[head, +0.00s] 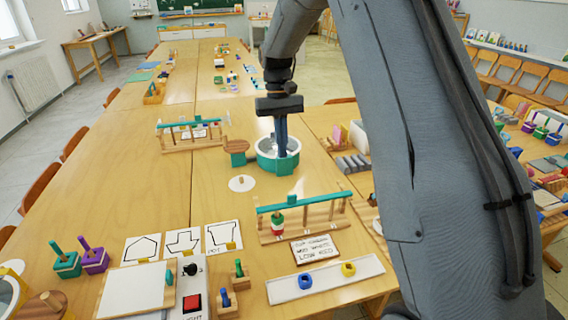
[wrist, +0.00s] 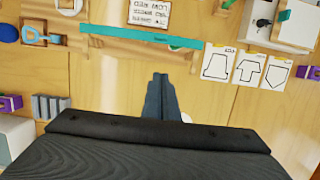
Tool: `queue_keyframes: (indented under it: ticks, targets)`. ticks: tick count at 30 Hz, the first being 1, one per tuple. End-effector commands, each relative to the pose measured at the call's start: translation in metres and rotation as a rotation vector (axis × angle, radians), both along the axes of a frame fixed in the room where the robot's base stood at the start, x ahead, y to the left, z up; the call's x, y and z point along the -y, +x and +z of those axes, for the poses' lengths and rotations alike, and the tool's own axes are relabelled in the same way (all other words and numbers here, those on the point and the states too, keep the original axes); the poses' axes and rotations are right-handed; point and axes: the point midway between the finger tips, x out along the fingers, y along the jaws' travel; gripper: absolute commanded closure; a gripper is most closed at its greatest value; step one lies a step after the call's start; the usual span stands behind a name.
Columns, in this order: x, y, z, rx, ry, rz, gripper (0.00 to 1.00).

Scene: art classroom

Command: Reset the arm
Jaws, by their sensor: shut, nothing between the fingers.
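My gripper (head: 281,152) points down over the long wooden table, its dark blue fingers together and empty. In the head view the fingertips overlap a round teal-and-white pot (head: 264,163); I cannot tell whether they are inside it or above it. In the wrist view the closed fingers (wrist: 160,85) show against bare tabletop. The pot is not visible there. My grey arm covers the right part of the head view.
A wooden rack with a teal bar (head: 300,203) stands nearer, also in the wrist view (wrist: 140,38). Another rack (head: 190,133) is at left. A white disc (head: 242,183) lies by the pot. Shape cards (head: 183,242) and a white tray (head: 326,279) lie in front. Bare table (head: 120,175) is at left.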

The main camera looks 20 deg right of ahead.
Motion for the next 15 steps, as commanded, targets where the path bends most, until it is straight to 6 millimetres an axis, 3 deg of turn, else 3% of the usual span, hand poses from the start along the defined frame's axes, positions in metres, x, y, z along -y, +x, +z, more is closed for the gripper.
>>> queue_keyframes:
  ticks: [4, 8, 15]
  targets:
    - [0.001, -0.004, 0.007, 0.009, 0.000, -0.001, 1.00]
    - [0.002, -0.029, 0.007, 0.045, 0.001, -0.002, 1.00]
    - [0.004, -0.118, -0.003, 0.165, 0.000, -0.002, 1.00]
